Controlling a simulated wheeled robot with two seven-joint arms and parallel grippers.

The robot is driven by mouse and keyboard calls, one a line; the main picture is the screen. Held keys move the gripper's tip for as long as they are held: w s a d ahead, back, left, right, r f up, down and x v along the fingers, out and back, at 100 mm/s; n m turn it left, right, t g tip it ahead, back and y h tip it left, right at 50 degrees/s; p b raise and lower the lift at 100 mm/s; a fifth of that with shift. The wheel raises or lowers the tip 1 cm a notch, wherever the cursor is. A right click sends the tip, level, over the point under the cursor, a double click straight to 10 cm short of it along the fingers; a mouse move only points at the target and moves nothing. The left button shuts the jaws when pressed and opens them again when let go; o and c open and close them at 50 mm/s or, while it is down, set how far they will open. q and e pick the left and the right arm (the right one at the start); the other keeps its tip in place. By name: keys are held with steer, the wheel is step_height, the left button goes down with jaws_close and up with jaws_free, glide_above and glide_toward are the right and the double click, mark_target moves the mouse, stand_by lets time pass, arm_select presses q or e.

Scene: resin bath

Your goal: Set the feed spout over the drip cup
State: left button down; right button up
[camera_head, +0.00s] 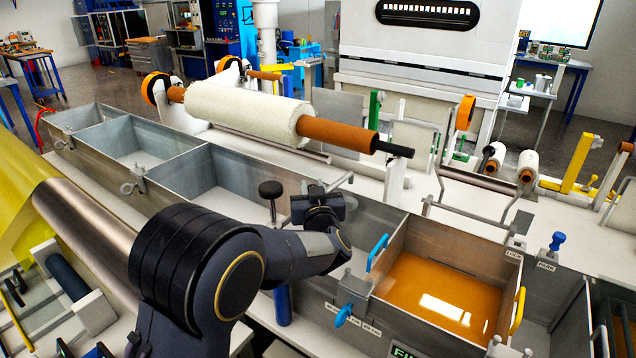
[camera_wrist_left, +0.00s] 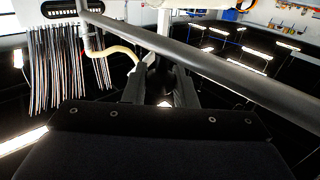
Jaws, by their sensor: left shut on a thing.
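My left gripper (camera_head: 318,203) is over the metal trough, left of the amber resin bath (camera_head: 445,297). In the left wrist view its fingers (camera_wrist_left: 160,88) are shut on a small dark thing, mostly hidden between them. A long grey tube (camera_wrist_left: 215,67) runs diagonally just beyond the fingers; I cannot tell whether it is the feed spout or joined to the held thing. A short grey rod (camera_head: 340,182) shows beside the gripper in the head view. I cannot make out the drip cup. My right gripper is out of view.
A blue handle (camera_head: 377,252) and a yellow handle (camera_head: 517,311) flank the bath. A black knob (camera_head: 270,189) stands left of my gripper. A white roll (camera_head: 250,108) lies behind the trough. A bent grey bar (camera_head: 480,187) stands behind the bath.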

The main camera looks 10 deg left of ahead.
arm_select(q)
steer(key=shift+w+a, duration=0.1)
steer(key=shift+a, duration=0.05)
stand_by(0.3)
steer(key=c, duration=1.2)
jaws_free()
steer(key=shift+c, duration=0.2)
steer(key=shift+s+d, duration=0.2)
steer(key=shift+s, duration=0.3)
steer(key=b+v, duration=0.1)
steer(key=v, duration=0.5)
steer(key=shift+s+b, duration=0.3)
steer(key=shift+s, duration=0.05)
steer(key=shift+d, duration=0.1)
